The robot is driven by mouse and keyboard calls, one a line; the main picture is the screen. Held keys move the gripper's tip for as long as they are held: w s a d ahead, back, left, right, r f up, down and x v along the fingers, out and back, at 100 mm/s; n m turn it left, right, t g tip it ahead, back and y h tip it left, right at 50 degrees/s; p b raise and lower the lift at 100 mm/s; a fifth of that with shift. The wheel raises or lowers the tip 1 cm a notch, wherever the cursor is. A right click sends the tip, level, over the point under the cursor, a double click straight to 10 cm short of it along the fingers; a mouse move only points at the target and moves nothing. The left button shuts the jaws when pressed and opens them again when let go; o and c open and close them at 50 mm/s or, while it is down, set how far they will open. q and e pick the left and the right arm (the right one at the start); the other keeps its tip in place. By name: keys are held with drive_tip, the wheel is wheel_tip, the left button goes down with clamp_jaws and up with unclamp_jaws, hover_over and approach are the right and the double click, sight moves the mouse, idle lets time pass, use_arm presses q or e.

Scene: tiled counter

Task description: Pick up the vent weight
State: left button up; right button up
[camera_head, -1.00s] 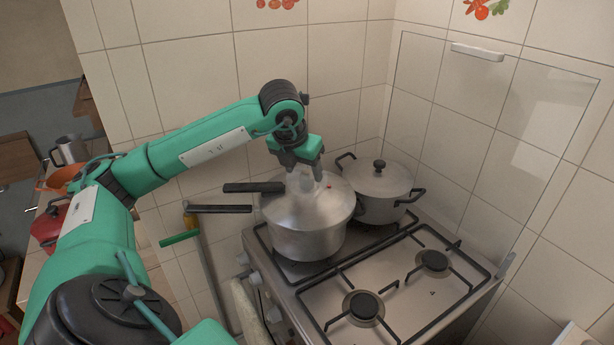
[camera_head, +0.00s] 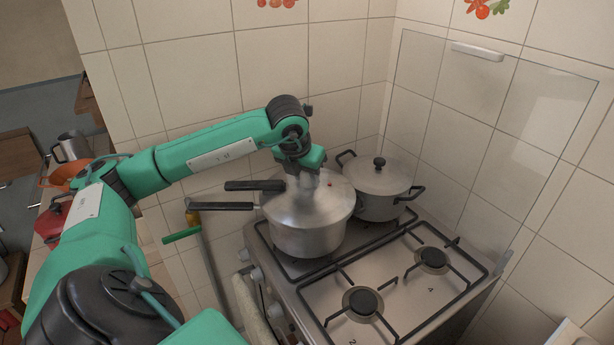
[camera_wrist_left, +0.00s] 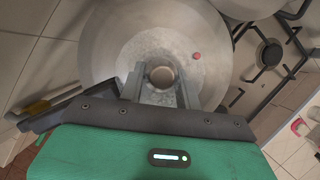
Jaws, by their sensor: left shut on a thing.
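The pressure cooker (camera_head: 300,229) is a silver pot with a domed lid and two dark long handles, on the stove's back left burner. The vent weight (camera_wrist_left: 162,75) is a small round metal piece at the middle of the lid, seen between the fingers in the left wrist view. My left gripper (camera_head: 306,184) points down over the lid, with its fingers shut on the vent weight; they show in the left wrist view (camera_wrist_left: 161,90). In the head view the fingers hide the weight. I cannot tell whether the weight still touches the lid. My right gripper is not in view.
A lidded grey pot (camera_head: 379,187) stands close behind and right of the cooker. The front burners (camera_head: 363,302) are empty. A small red valve (camera_head: 331,184) sits on the cooker's lid. Tiled walls and a glass panel (camera_head: 480,125) close off the back and right.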

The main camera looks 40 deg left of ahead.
use_arm(q)
drive_tip(key=shift+r, duration=0.15)
drive_tip(key=shift+r, duration=0.6)
wheel_tip(320, 180, up, 18)
drive_tip(key=shift+r+b, duration=0.25)
drive_tip(key=shift+b, duration=0.2)
